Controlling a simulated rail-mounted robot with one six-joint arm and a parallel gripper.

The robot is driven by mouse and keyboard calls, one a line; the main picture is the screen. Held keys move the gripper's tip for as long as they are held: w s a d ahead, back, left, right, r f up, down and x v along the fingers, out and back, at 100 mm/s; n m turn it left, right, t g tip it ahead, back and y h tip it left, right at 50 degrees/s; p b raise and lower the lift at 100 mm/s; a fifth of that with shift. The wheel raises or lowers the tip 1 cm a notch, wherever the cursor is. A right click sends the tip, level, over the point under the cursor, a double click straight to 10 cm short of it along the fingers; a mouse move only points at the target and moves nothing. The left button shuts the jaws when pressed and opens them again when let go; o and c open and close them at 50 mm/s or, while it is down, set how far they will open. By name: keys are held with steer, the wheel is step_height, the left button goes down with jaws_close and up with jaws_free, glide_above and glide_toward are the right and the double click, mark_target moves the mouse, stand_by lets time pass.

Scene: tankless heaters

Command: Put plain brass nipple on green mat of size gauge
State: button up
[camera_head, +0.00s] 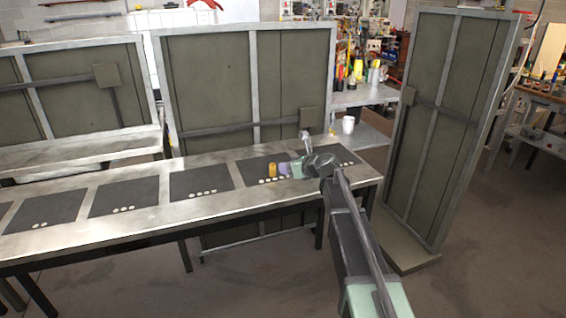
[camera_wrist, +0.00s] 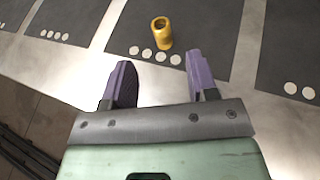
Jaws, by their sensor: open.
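A brass-coloured nipple (camera_wrist: 162,32) stands upright on a dark mat (camera_wrist: 203,30) in the wrist view, its round opening showing at the top. It also shows in the head view (camera_head: 272,170) on the work table. My gripper (camera_wrist: 162,78) is open and empty, with its two purple fingers apart on the near side of the nipple and not touching it. In the head view my gripper (camera_head: 289,168) is just right of the nipple. I cannot make out a clearly green mat or a size gauge; the table mats look dark grey.
The long metal table (camera_head: 160,215) carries a row of dark mats with white dots, mostly bare. Another dark mat (camera_wrist: 290,50) lies to the right in the wrist view. Tall framed panels (camera_head: 215,90) stand behind the table.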

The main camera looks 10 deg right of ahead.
steer(key=shift+s+f, duration=0.1)
steer(key=s+a+f+n+g+h, duration=0.2)
steer(key=s+f+n+g, duration=0.2)
steer(key=s+n, duration=0.65)
steer(key=s+a+f+n+g+h, duration=0.1)
steer(key=s+f+n+g, duration=0.25)
steer(key=s+n, duration=0.75)
steer(key=s+d+f+n+g+h, duration=0.1)
steer(key=s+n, duration=0.3)
steer(key=s, duration=0.5)
steer(key=s+d+f+n+g+h, duration=0.2)
steer(key=s+d+n+h, duration=0.1)
steer(key=s, duration=0.6)
steer(key=shift+n+g+h, duration=0.3)
steer(key=shift+n+g, duration=0.05)
steer(key=shift+o, duration=0.5)
